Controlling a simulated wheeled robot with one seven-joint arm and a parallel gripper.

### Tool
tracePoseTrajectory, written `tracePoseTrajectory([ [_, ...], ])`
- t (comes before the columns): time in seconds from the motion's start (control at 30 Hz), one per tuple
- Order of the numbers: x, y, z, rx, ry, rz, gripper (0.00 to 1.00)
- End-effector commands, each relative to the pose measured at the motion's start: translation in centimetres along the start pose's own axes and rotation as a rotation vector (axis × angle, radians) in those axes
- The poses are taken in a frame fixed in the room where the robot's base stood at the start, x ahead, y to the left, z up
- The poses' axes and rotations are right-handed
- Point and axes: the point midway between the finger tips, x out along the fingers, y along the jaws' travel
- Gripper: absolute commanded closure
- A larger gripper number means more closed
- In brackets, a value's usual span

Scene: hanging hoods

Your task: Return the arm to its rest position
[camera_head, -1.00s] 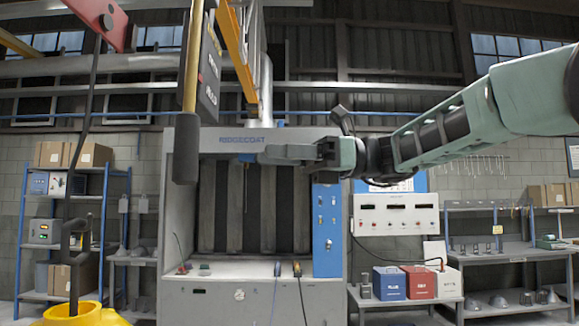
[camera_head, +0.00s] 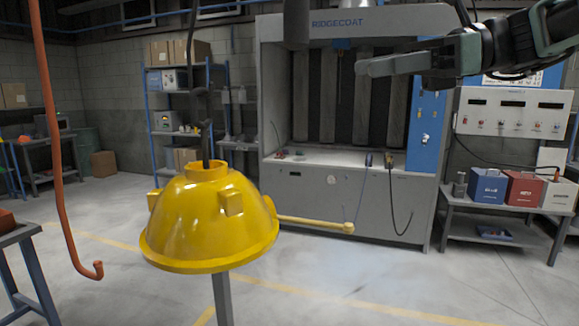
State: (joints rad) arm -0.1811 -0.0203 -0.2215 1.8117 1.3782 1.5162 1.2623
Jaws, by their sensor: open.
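My arm reaches in from the upper right of the head view. My gripper (camera_head: 375,66) points left, in front of the upper part of the grey spray booth (camera_head: 345,200). Only one long finger shows clearly from this side, and nothing is seen held in it. A glossy yellow hood (camera_head: 210,215) hangs at the lower left on a dark hook and rod, apart from my gripper and below it to the left.
An orange hooked rod (camera_head: 55,150) hangs at the left. A yellow-handled bar (camera_head: 315,223) sticks out right of the hood. A table with blue, red and white boxes (camera_head: 523,188) stands at right. A blue-framed shelf (camera_head: 180,120) stands behind. Open floor lies at front right.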

Motion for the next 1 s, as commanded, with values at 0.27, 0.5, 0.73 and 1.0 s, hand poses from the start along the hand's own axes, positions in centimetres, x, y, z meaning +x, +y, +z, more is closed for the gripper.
tracePoseTrajectory([
  [0.27,8.4,9.9,-15.7,-0.459,0.458,0.342,0.47],
  [0.5,8.2,20.1,-28.5,-1.205,0.682,0.961,0.47],
  [0.73,6.2,23.9,-33.6,-1.735,0.605,1.409,0.47],
  [1.0,6.0,24.3,-34.1,-1.811,0.578,1.471,0.47],
])
